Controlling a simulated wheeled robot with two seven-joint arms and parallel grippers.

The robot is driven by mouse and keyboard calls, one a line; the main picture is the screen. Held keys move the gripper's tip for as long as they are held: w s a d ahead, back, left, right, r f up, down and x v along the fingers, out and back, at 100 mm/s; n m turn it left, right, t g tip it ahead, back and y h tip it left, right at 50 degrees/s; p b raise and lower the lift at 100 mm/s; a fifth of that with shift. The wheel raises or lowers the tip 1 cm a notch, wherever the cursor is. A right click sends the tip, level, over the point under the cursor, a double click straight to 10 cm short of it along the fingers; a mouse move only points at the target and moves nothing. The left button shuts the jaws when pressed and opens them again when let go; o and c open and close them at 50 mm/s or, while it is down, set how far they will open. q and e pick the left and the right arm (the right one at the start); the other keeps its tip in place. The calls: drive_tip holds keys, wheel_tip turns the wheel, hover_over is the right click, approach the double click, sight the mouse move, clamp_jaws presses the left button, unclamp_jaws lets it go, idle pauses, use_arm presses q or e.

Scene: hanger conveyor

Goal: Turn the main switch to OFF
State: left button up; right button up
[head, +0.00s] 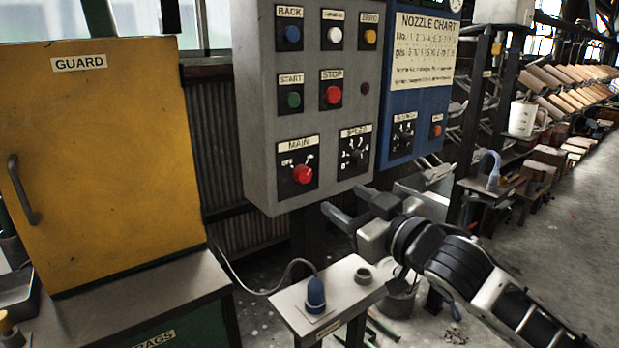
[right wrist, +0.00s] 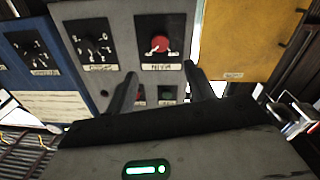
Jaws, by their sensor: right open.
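The main switch (head: 302,174) is a red round knob on a black plate labelled MAIN, low on the grey control box. OFF is printed to the knob's upper left; the knob's exact setting is too small to tell. My right gripper (head: 345,204) is open and empty, below and to the right of the switch, apart from the box. In the right wrist view, which is upside down, the switch (right wrist: 159,43) shows beyond and between the open fingertips (right wrist: 160,72). My left gripper is not in view.
The grey control box (head: 258,110) also carries several buttons and a black selector (head: 355,155) right of the switch. A blue box (head: 425,105) adjoins it. A yellow guard (head: 110,150) stands left. A small stand (head: 345,272) with a blue object (head: 315,295) sits below.

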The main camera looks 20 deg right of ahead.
sight(305, 177)
drive_tip(key=p+x, duration=0.1)
drive_tip(key=x, duration=1.1)
drive_tip(key=shift+c, duration=0.3)
drive_tip(key=c, duration=0.9)
